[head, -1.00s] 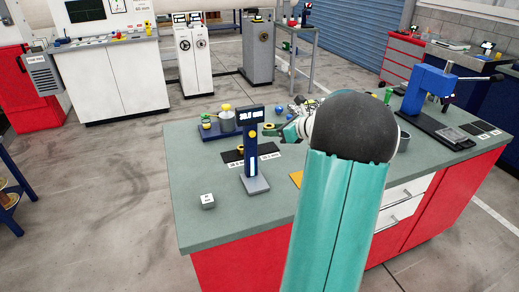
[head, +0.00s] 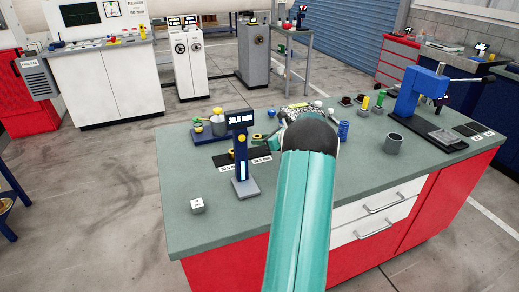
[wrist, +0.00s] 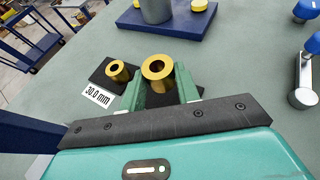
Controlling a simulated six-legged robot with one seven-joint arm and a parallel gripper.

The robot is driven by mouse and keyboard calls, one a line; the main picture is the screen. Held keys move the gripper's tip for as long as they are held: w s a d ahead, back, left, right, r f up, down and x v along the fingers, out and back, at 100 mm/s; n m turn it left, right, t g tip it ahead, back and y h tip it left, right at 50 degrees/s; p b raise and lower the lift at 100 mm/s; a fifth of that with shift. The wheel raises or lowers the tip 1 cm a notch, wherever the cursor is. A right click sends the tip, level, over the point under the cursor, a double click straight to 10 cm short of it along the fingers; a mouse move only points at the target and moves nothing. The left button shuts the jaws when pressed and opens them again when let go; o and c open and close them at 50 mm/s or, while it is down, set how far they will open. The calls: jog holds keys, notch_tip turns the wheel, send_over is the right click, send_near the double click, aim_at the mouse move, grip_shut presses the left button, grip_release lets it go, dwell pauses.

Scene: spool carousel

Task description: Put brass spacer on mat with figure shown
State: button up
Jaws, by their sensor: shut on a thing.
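My gripper (wrist: 160,92) is shut on a brass spacer (wrist: 158,67), a ring with a round hole, held upright between green fingers. In the wrist view it is over or just above the right black mat (wrist: 199,88), beside another brass spacer (wrist: 118,69). That spacer stands on the left black mat (wrist: 101,74), labelled 30.0 mm. In the head view my gripper (head: 262,138) is just right of the blue gauge (head: 240,150). The gauge's display (head: 240,117) reads about 30 mm; its last digit is unclear. Contact between held spacer and mat cannot be told.
A blue tray (head: 205,138) with a grey cylinder stands behind the mats. A white cube (head: 197,206) lies front left. A grey cup (head: 393,144) and a blue press (head: 420,90) stand right.

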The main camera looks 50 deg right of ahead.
aim_at(262, 154)
jog(key=shift+f, duration=2)
jog(key=shift+f, duration=0.15)
jog(key=o, duration=1.2)
jog(key=shift+c, duration=0.2)
jog(key=shift+s+r, duration=0.25)
jog(key=shift+r, duration=0.05)
jog(key=v, duration=1.1)
jog(key=shift+s+r, duration=0.1)
jog(key=shift+s, duration=0.05)
